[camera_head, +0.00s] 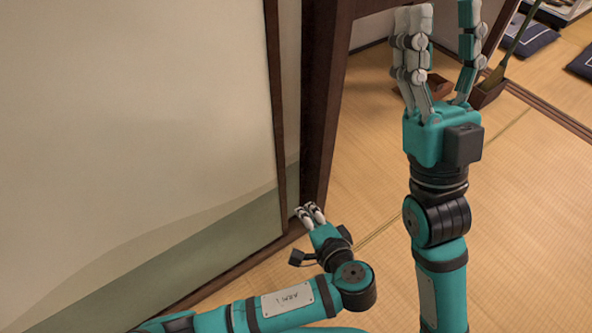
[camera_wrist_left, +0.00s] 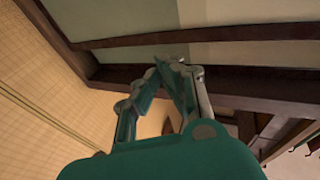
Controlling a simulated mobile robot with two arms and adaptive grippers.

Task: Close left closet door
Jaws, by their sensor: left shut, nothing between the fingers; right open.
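The closet door panel (camera_head: 140,130) fills the left of the head view, beige above with a grey-green lower band and a dark wooden edge (camera_head: 275,120). It also shows in the left wrist view (camera_wrist_left: 130,18). A dark post (camera_head: 325,100) stands just right of the door edge. My left gripper (camera_head: 308,209) is shut and empty, low down by the foot of the post and the door's edge. I cannot tell whether it touches the wood. My right gripper (camera_head: 440,20) is open and empty, raised upright on the right of the head view.
Tatami floor (camera_head: 360,290) spreads to the right and is mostly clear. A brown wooden box (camera_head: 488,92) with a brush-like item stands behind my right gripper. Dark blue cushions (camera_head: 530,38) lie at the top right. A dark floor rail (camera_head: 235,270) runs along the door's foot.

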